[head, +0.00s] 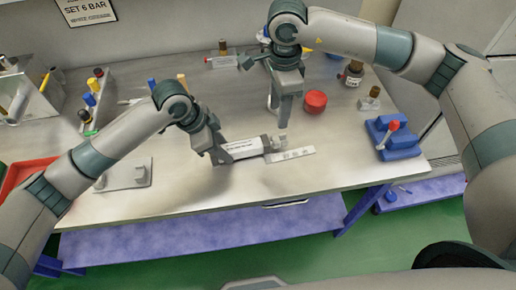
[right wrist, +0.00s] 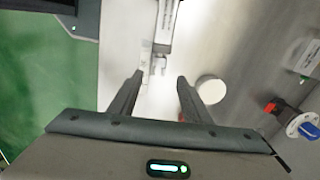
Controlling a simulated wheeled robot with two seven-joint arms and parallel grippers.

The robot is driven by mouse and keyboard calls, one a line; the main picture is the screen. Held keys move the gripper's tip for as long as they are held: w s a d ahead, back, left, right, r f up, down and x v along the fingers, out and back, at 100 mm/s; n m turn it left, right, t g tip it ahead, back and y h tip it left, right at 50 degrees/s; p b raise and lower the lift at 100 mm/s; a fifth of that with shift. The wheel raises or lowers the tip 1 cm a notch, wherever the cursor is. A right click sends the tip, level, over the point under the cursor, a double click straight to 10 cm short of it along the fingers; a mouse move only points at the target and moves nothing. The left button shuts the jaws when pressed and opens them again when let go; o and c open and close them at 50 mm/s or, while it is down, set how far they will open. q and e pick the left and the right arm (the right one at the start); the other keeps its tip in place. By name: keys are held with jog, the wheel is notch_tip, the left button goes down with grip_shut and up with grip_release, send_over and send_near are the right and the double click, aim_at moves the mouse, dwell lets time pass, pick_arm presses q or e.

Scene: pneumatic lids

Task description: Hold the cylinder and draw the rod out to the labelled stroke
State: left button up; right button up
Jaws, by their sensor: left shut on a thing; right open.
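The cylinder (head: 246,148), a pale body with a printed label, lies on the bench in front of me. My left gripper (head: 222,158) is shut on its left end. The rod end (head: 275,143), a small grey fork-like piece, is at its right; it also shows in the right wrist view (right wrist: 158,66). A pale marked strip (head: 290,154) lies beside the rod end. My right gripper (head: 283,124) is open and empty, just behind the rod end in the head view. In the right wrist view its fingers (right wrist: 156,88) are apart, with the rod end ahead between their tips.
A red round piece (head: 315,101) stands right of my right gripper. A blue block with a red-knobbed lever (head: 398,140) is at the bench's right edge. A grey plate with pegs (head: 126,173) lies left. Several small fittings stand along the back. The bench front is clear.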

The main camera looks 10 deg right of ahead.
aim_at(276, 139)
jog(key=shift+f, duration=5.9)
grip_shut()
